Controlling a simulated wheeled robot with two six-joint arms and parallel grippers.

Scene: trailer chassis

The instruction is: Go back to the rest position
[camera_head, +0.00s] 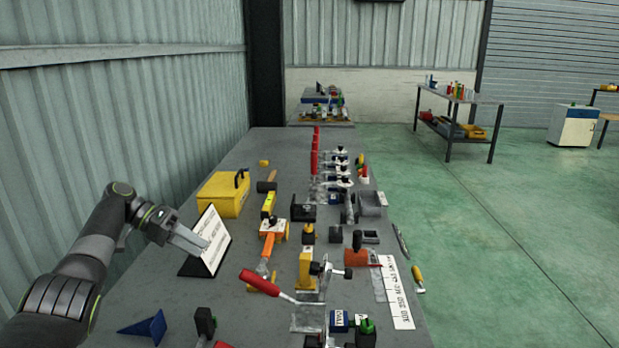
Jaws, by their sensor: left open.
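My left gripper (194,239) is at the left of the long grey workbench (215,300), with its arm coming in from the lower left. It is open, and I see nothing between its fingers. The fingertips overlap the white printed sign (213,240) in the picture; whether they touch it I cannot tell. My right gripper is not in view.
A yellow toolbox (222,195) stands behind the sign. A red-handled clamp (268,285), a blue wedge (147,328) and several tools crowd the bench. A corrugated wall (130,120) borders the left. The green floor (480,240) at right is open.

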